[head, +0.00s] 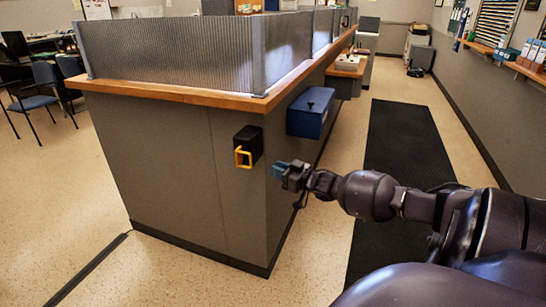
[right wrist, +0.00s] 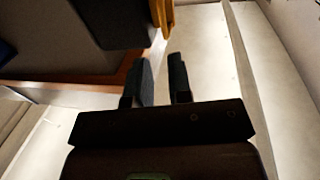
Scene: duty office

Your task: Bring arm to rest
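My right arm reaches in from the right in the head view, and its gripper (head: 279,170) is in front of the counter's end corner. In the right wrist view the two dark fingers (right wrist: 161,78) stand apart with a gap between them and nothing held. A black box with a yellow square handle (head: 243,158) is fixed to the counter's side, to the left of the gripper. The yellow handle (right wrist: 162,14) also shows beyond the fingertips in the right wrist view, apart from them. My left gripper is out of view.
The grey counter (head: 180,160) has a wooden top and ribbed screens. A blue box (head: 310,112) hangs on its right side, just beyond my gripper. A black floor mat (head: 400,150) runs along the aisle.

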